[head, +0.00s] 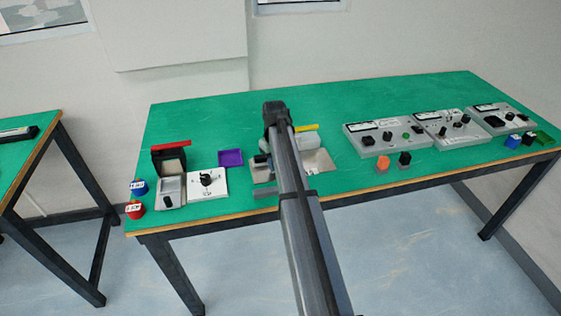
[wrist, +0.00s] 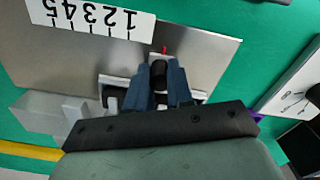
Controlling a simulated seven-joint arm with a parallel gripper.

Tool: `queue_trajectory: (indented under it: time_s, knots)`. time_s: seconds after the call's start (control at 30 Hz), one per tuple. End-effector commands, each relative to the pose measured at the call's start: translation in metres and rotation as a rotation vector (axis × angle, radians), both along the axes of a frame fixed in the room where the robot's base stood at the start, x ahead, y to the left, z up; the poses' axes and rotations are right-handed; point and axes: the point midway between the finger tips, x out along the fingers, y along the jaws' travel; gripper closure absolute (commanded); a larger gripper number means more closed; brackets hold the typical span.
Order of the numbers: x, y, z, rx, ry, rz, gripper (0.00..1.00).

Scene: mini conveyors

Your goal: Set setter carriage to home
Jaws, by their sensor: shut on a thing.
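The setter is a flat metal plate (wrist: 60,50) with a white number scale (wrist: 100,15) along one edge, seen upside down in the wrist view. Its carriage (wrist: 112,83) is a pale block with a black knob (wrist: 158,74) and a red pointer (wrist: 164,49). The pointer stands just past the scale's "1" end. My gripper (wrist: 159,82) is shut on the black knob, with its blue fingers on either side. In the head view the plate (head: 320,162) lies mid-table, and my arm hides the carriage and most of the scale.
A white dial panel (head: 207,183) and a purple tray (head: 231,158) stand left of the plate. Grey control panels (head: 375,138) stand to the right, with an orange block (head: 382,163) in front. A grey block (wrist: 40,112) adjoins the plate. The back of the green table is clear.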

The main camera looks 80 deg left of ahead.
Motion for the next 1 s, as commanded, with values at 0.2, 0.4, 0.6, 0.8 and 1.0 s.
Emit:
queue_trajectory:
  time_s: [0.2, 0.4, 0.6, 0.8, 1.0]
  knots:
    - [-0.007, 0.0, 0.0, 0.0, 0.01, 0.006, 0.72]
    - [-0.005, 0.0, 0.0, 0.0, 0.008, 0.005, 0.53]
    - [-0.004, 0.0, 0.0, 0.0, 0.006, 0.004, 0.53]
    - [-0.004, 0.001, 0.01, 0.001, 0.005, 0.004, 0.53]
    - [-0.004, 0.001, 0.043, 0.002, 0.005, 0.004, 0.53]
